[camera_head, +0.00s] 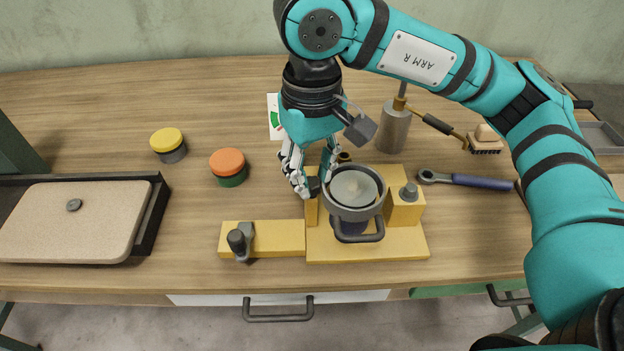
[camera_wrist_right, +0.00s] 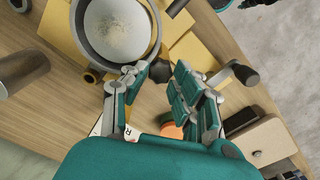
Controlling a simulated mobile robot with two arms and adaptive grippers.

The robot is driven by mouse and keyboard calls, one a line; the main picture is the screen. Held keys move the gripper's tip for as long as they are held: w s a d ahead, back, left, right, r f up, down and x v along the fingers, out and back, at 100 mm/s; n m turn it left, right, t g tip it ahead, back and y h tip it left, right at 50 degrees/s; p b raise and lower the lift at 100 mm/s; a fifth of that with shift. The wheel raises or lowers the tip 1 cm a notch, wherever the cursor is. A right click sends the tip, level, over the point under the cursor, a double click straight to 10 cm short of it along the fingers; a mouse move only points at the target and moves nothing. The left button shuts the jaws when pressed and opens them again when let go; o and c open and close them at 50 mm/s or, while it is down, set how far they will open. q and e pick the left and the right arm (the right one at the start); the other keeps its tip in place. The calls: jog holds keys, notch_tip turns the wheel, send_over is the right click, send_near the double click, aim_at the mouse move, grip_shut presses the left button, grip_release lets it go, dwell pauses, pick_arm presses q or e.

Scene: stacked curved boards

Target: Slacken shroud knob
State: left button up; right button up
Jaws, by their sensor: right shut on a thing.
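A grey round shroud (camera_head: 353,190) with a looped handle stands in a yellow fixture (camera_head: 375,246) on the bench; it also shows in the right wrist view (camera_wrist_right: 117,27). A small dark knob (camera_head: 314,186) is on the left side of the fixture, beside the shroud, and in the wrist view the knob (camera_wrist_right: 160,71) lies between my fingertips. My right gripper (camera_head: 312,179) comes down from above and is shut on this knob. Its fingers partly hide the knob in the head view. My left gripper is not in view.
A yellow bar with a dark lever (camera_head: 240,241) extends left of the fixture. A ratchet wrench (camera_head: 480,181) lies to the right and a grey canister (camera_head: 393,128) stands behind. Orange (camera_head: 228,164) and yellow (camera_head: 168,143) lidded jars stand left. A black tray (camera_head: 154,212) is far left.

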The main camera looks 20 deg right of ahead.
jog(key=shift+f+n+b, duration=0.1)
jog(key=shift+n+b, duration=0.25)
jog(key=shift+n, duration=0.05)
jog(key=shift+n+b, duration=0.6)
jog(key=shift+n, duration=0.2)
jog(key=shift+n, duration=0.3)
jog(key=shift+n+b, duration=0.45)
jog(key=shift+n, duration=1.15)
